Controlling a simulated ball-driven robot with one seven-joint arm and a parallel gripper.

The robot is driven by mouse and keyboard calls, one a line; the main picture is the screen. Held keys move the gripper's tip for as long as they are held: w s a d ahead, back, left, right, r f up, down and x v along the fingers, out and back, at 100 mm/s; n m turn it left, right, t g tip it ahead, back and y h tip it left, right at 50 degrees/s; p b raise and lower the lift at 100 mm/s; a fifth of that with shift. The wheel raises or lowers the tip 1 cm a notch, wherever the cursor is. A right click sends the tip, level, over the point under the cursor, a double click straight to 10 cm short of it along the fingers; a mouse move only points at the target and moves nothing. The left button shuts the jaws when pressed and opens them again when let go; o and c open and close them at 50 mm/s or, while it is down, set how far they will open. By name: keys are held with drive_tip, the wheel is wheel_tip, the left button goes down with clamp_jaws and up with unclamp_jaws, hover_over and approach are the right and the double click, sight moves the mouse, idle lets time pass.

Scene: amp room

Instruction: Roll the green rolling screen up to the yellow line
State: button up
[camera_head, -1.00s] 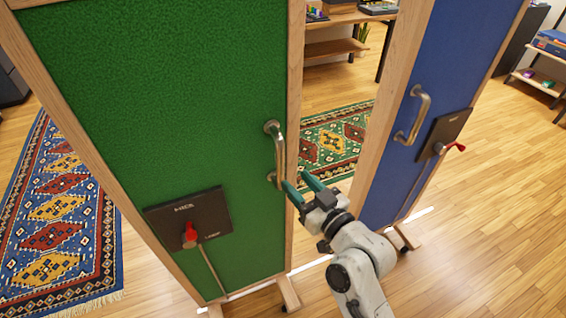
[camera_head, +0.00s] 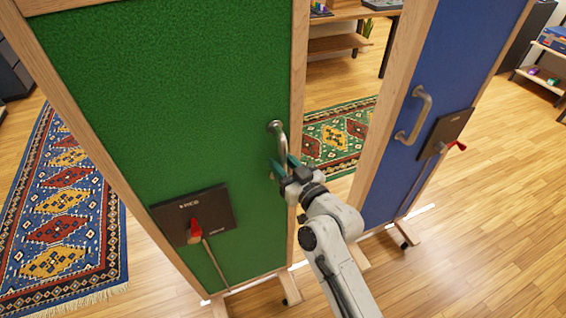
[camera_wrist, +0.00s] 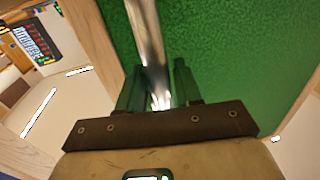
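The green rolling screen (camera_head: 160,90) stands upright in a wooden frame at the left of the head view. Its metal handle (camera_head: 278,140) is near the right edge of the panel. My gripper (camera_head: 284,168) is at the lower part of this handle. In the wrist view, the handle (camera_wrist: 150,50) runs between the two green fingers (camera_wrist: 160,90), with a gap visible beside it, so the fingers look open. A dark plate with a red lever (camera_head: 195,230) is low on the green panel. I see no yellow line; the floor strip (camera_head: 300,265) under the screens looks white.
A blue screen (camera_head: 400,150) with its own handle and red lever stands to the right. A blue patterned rug (camera_head: 65,200) lies at left and a green patterned rug (camera_head: 335,130) behind the gap. Bare wood floor is free at right.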

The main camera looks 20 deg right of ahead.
clamp_jaws()
drive_tip(key=shift+d, duration=0.1)
drive_tip(key=shift+d+f+b, duration=0.2)
drive_tip(key=shift+d+b, duration=0.2)
drive_tip(key=shift+b, duration=0.3)
drive_tip(key=d+b, duration=1.8)
drive_tip(key=d, duration=1)
drive_tip(key=shift+r, duration=0.2)
drive_tip(key=shift+s+d, duration=0.1)
drive_tip(key=shift+o, duration=1.3)
unclamp_jaws()
drive_tip(key=shift+d, duration=0.15)
